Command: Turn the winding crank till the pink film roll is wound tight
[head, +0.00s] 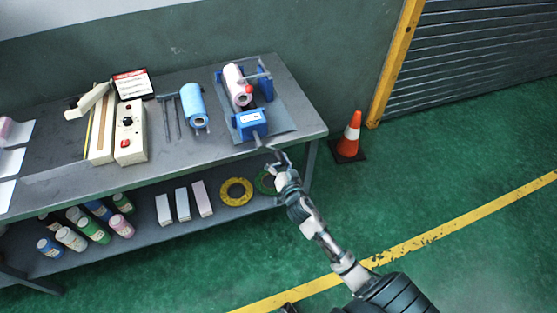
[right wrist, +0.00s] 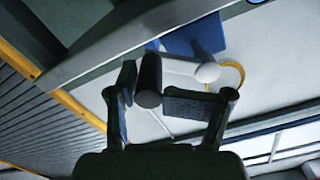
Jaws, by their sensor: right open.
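The pink film roll (head: 237,84) sits on the blue winding stand (head: 252,122) at the table's right end. My right gripper (head: 273,156) is at the stand's near side, by the table's front right edge. In the right wrist view the crank's black handle (right wrist: 149,78) is between the open fingers of my right gripper (right wrist: 165,98), closer to the left finger. A pale crank arm (right wrist: 185,66) runs from it to a rounded white end. I cannot tell whether the fingers touch the handle. My left gripper does not show.
A blue roll (head: 194,106) lies left of the stand on the grey table (head: 172,160). A beige device (head: 129,143) stands further left. The lower shelf holds bottles, white boxes and a yellow ring (head: 236,179). An orange cone (head: 350,132) stands on the floor right of the table.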

